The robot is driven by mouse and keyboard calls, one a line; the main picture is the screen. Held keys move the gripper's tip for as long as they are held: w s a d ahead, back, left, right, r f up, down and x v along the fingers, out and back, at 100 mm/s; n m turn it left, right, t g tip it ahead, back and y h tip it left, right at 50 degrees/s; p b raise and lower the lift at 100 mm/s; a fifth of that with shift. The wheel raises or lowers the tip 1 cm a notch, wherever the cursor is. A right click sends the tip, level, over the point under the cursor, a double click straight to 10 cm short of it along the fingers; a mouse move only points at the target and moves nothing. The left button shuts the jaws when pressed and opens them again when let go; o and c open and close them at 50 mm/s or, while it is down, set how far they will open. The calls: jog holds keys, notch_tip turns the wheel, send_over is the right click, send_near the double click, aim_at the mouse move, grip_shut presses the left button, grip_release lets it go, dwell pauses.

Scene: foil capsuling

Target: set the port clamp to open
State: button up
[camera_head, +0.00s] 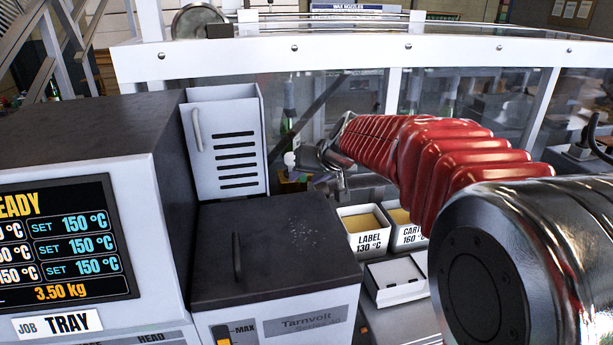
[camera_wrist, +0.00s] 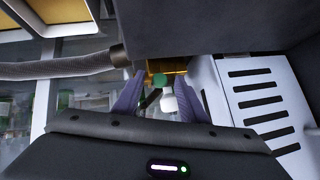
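In the wrist view, my gripper (camera_wrist: 160,80) has its two purple fingers apart, one on each side of a small part with a green block (camera_wrist: 160,80) and a white rounded end (camera_wrist: 169,103). This part may be the port clamp; its setting cannot be read. It sits under a dark housing, in front of a yellowish opening. I cannot see either finger touching it. In the head view, my arm reaches behind the machine's front boxes, and a small white knob (camera_head: 290,159) shows by its end.
A ribbed hose (camera_wrist: 65,68) runs into the housing from the left. A slotted white panel (camera_wrist: 262,100) stands close on the right. In the head view, a dark-lidded box (camera_head: 275,245), the LABEL tank (camera_head: 369,240) and a clear guard with a white frame (camera_head: 300,60) surround the arm.

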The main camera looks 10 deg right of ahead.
grip_shut()
dwell(0.4)
